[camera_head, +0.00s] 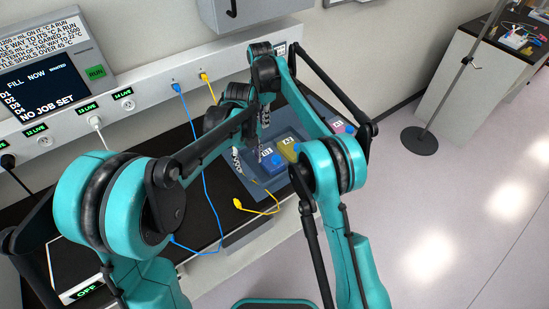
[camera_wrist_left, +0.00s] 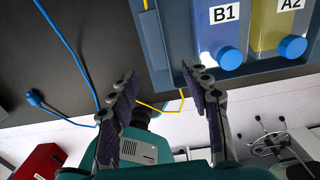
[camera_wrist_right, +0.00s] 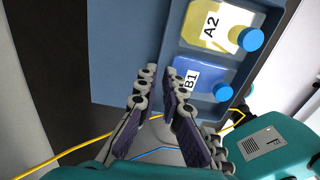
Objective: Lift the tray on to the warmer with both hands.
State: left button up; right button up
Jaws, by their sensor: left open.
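The blue-grey tray (camera_head: 247,182) sits on the bench beyond my arms; it holds bottles B1 (camera_head: 266,152), A2 (camera_head: 288,148) and A1 (camera_head: 338,127). A low dark unit with an OFF display (camera_head: 86,290), seemingly the warmer, is at the lower left, partly hidden by my left arm. My left gripper (camera_head: 247,160) is open at the near end of the tray; in the left wrist view (camera_wrist_left: 158,82) one fingertip is beside the tray wall (camera_wrist_left: 158,55). My right gripper (camera_wrist_right: 159,74) has its fingertips close together at the tray edge; whether they pinch it is unclear.
A blue cable (camera_head: 203,170) and a yellow cable (camera_head: 268,210) lie across the dark bench beside the tray. The wall panel with sockets (camera_head: 150,90) runs along the back. Open floor (camera_head: 440,190) is on the right, with a stand (camera_head: 420,140).

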aim_at(250, 174)
pick_arm(q)
jog(key=shift+f, duration=0.1)
jog(key=shift+f, duration=3.8)
pick_arm(e)
jog(key=shift+f, duration=3.9)
pick_arm(q)
jog(key=shift+c, duration=1)
pick_arm(e)
grip_shut()
pick_arm(q)
grip_shut()
